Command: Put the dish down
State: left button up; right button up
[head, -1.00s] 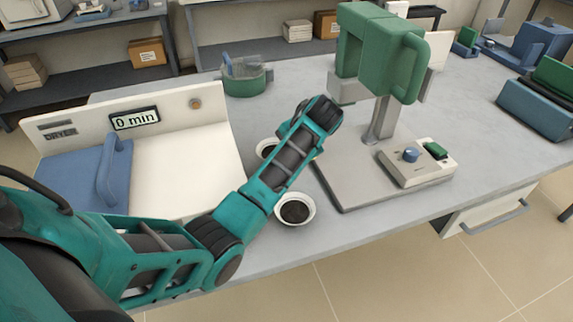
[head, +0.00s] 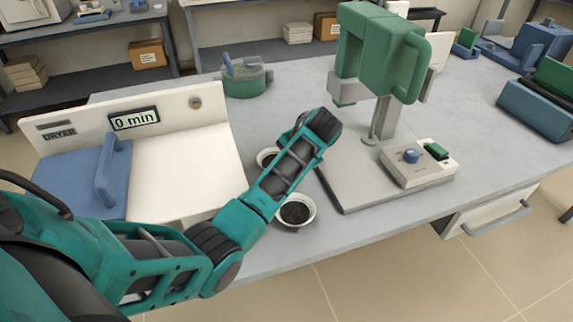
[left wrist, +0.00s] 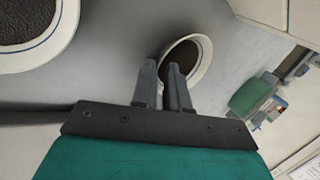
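My left gripper (left wrist: 162,85) has its fingers close together on either side of the wall of a white dish with dark granules (left wrist: 203,55). One finger is inside the rim and the other outside. In the head view this dish (head: 265,160) shows only partly behind my left arm, low over the bench or on it; I cannot tell whether its base touches. A second white dish with dark contents (head: 296,212) stands on the bench nearer the front edge; it also shows large in the left wrist view (left wrist: 28,35). My right gripper is out of view.
A white dryer (head: 185,165) with a blue lid (head: 85,180) reads "0 min" on the left. A green-headed device (head: 375,50) on a flat base stands right of the dishes. A green pot with tools (head: 247,82) stands behind. The bench between pot and device is bare.

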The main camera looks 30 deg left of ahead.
pick_arm(q)
jog(key=p+v, duration=0.2)
jog(key=v, duration=0.9)
jog(key=shift+d+r, duration=0.2)
jog(key=shift+r, duration=0.1)
